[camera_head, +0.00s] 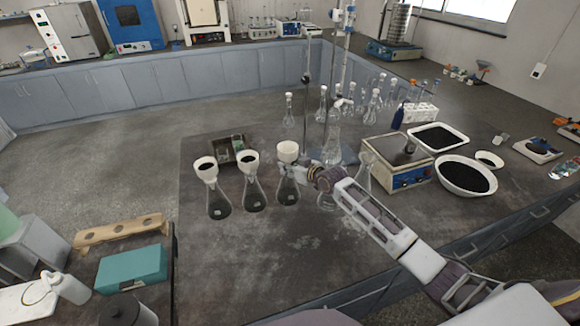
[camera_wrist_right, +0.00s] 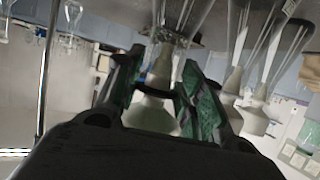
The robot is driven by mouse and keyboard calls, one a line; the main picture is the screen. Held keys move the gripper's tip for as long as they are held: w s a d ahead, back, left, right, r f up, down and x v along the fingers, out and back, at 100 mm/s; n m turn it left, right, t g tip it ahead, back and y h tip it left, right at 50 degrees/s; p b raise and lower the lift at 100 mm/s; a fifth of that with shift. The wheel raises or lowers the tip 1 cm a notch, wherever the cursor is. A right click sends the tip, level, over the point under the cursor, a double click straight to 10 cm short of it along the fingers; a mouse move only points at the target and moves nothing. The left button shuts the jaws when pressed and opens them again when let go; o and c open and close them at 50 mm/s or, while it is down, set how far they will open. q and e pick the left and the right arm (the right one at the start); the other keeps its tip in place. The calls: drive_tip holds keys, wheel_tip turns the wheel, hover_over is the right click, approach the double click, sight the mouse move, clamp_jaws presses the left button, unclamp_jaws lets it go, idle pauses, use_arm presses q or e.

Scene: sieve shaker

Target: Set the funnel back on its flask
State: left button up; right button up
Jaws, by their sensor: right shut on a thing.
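A white funnel (camera_head: 288,148) is at the mouth of a conical flask (camera_head: 288,191), the right one of a row of three. It looks upright and in line with the flask's neck; I cannot tell whether it rests on the rim. My right gripper (camera_wrist_right: 152,100) is shut on this funnel, coming in from the right in the head view. In the wrist view, which is upside down, the funnel (camera_wrist_right: 148,115) sits between the green finger pads with the flask's glass (camera_wrist_right: 161,65) beyond it. The fingertips are small in the head view. My left gripper is out of view.
Two more flasks with funnels (camera_head: 206,168) (camera_head: 249,160) holding dark material stand close on the left. A small dark tray (camera_head: 226,156) lies behind them. The bench front is clear.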

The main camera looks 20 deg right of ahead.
drive_tip(key=shift+f, duration=0.35)
drive_tip(key=shift+f, duration=0.25)
idle(2.1)
drive_tip(key=o, duration=1.2)
drive_tip(key=shift+s, duration=0.1)
drive_tip(key=shift+p+v, duration=2.7)
drive_tip(key=shift+v, duration=1.25)
